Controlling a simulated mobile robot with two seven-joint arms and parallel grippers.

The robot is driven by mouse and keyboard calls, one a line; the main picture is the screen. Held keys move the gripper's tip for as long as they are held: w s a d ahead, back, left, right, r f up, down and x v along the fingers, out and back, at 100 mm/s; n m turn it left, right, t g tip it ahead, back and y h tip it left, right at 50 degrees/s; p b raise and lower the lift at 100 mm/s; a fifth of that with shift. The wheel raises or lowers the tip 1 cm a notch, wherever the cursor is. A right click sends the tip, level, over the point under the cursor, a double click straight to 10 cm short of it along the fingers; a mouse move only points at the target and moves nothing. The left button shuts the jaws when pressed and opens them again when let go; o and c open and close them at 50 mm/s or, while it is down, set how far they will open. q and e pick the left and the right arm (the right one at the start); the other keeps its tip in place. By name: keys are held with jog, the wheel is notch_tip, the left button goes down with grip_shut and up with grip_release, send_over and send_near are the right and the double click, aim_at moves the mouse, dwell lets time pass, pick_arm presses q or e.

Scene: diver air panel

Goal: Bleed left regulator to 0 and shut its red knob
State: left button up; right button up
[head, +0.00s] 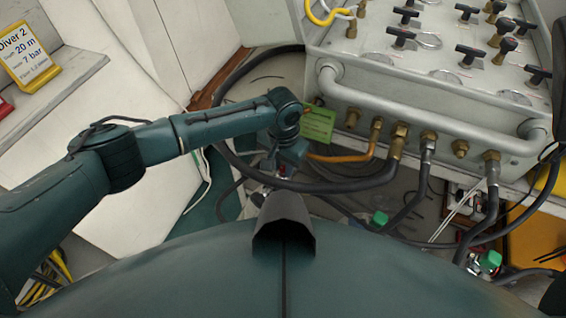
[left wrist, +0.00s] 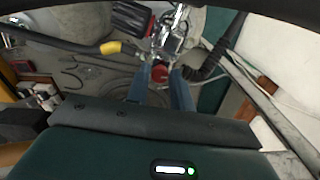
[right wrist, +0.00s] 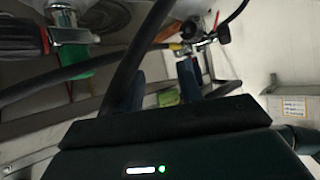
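In the left wrist view, a red knob (left wrist: 160,73) sits at the lower end of a chrome regulator (left wrist: 171,36). My left gripper (left wrist: 160,80) has its two blue fingers apart, one on each side of the red knob. I cannot tell whether either finger touches it. In the head view the left gripper (head: 284,160) is below the panel's left front corner, mostly hidden by its own wrist. No gauge reading is legible. My right gripper (right wrist: 162,82) is open, with nothing visibly gripped; a dark hose (right wrist: 135,60) passes by its left finger.
The grey air panel (head: 430,95) with black valve handles and a front rail stands at the right. Hoses hang from its fittings. Other regulators with green knobs (head: 380,218) (head: 490,260) are below. A Diver 2 sign (head: 28,55) stands on the left ledge.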

pick_arm(q)
grip_shut()
